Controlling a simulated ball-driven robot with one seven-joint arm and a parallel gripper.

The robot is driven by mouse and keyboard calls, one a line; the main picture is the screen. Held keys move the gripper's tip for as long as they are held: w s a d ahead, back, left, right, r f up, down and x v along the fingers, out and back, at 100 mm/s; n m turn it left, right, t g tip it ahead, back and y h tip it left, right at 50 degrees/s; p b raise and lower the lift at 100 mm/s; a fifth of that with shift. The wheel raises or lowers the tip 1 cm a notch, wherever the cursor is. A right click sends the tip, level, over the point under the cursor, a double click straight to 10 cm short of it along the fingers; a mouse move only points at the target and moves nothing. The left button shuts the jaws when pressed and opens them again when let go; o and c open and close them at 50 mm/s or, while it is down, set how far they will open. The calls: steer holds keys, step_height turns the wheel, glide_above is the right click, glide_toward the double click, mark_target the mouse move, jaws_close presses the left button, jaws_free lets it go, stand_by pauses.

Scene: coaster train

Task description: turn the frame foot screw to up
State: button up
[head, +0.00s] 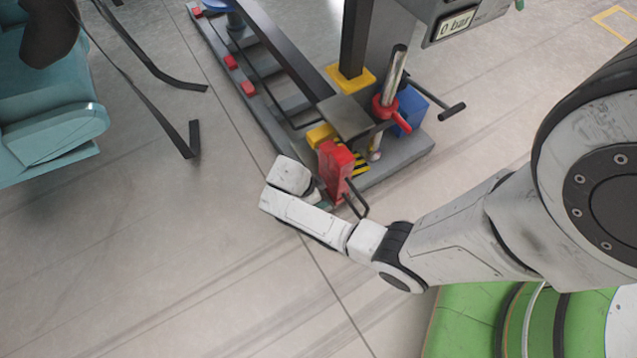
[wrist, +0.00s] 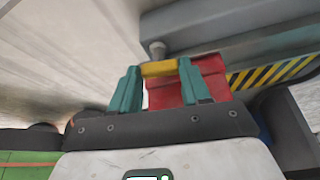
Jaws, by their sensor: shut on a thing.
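In the wrist view my gripper (wrist: 158,68) has its two teal fingers on either side of a short yellow bar (wrist: 160,69). It is shut on this bar. A grey stub (wrist: 157,49) rises from the bar toward the grey frame (wrist: 235,42); the bar and stub look like the frame foot screw. In the head view my gripper is mostly hidden beside the red block (head: 334,168) at the near end of the frame, and the screw cannot be made out there.
The red block also shows right behind the fingers in the wrist view (wrist: 172,95). A black bent handle (head: 357,199), a red-collared lever (head: 391,112) and a blue box (head: 410,106) crowd the frame's end. Teal seats (head: 50,135) stand at left.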

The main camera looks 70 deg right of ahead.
steer(key=shift+a+n+p, duration=0.1)
steer(key=shift+n+p, duration=0.2)
steer(key=n, duration=0.1)
steer(key=n+t+p, duration=0.1)
steer(key=n, duration=0.1)
steer(key=n+h+p, duration=0.1)
steer(key=shift+s+a+r+t, duration=0.1)
steer(key=shift+s+t, duration=0.15)
steer(key=shift+t, duration=0.05)
steer(key=n+t+p, duration=0.1)
steer(key=n, duration=0.2)
steer(key=n+t+p, duration=0.1)
steer(key=n, duration=0.2)
steer(key=shift+s, duration=0.2)
